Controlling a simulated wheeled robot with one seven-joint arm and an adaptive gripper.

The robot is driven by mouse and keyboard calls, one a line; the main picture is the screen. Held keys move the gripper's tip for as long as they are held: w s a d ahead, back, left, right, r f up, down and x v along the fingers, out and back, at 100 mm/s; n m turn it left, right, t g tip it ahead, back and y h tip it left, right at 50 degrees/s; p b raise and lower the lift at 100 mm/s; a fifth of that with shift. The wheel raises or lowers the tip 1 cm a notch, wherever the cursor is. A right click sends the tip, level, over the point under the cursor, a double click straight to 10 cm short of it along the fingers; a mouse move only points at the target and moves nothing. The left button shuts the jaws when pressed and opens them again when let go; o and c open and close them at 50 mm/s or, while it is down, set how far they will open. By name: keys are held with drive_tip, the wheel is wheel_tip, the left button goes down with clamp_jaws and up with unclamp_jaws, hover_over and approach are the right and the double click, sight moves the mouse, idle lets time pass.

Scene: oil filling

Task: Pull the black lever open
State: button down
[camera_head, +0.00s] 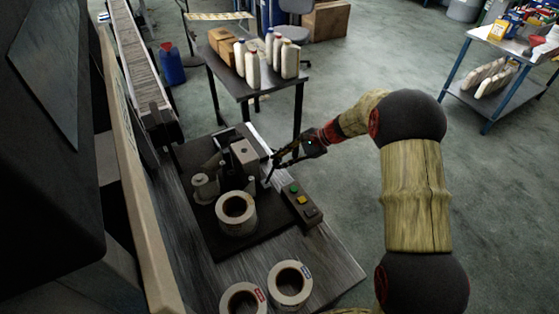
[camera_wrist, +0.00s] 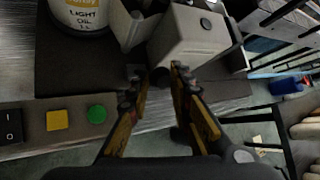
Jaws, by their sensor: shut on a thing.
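The labelling machine (camera_head: 243,152), with a grey box-shaped head, stands on a dark plate on the workbench. The same grey box (camera_wrist: 195,38) fills the upper middle of the wrist view. My gripper (camera_head: 277,160) reaches in from the right to the machine's right side. In the wrist view its two fingers (camera_wrist: 165,72) close around a small dark piece, the black lever (camera_wrist: 158,78), just in front of the grey box. Most of the lever is hidden by the fingers, so its angle is hard to tell.
A control box (camera_head: 301,205) with green and yellow buttons sits close below my gripper. Label rolls (camera_head: 236,213) (camera_head: 289,284) are on the machine and the bench. A side table (camera_head: 232,84) with several white bottles stands behind. Open floor lies to the right.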

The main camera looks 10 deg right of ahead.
drive_tip(key=shift+d+f, duration=0.25)
drive_tip(key=c, duration=2.1)
unclamp_jaws()
drive_tip(key=shift+o, duration=1.1)
drive_tip(key=shift+w+d, duration=0.1)
drive_tip(key=shift+w, duration=0.05)
drive_tip(key=v, duration=1.2)
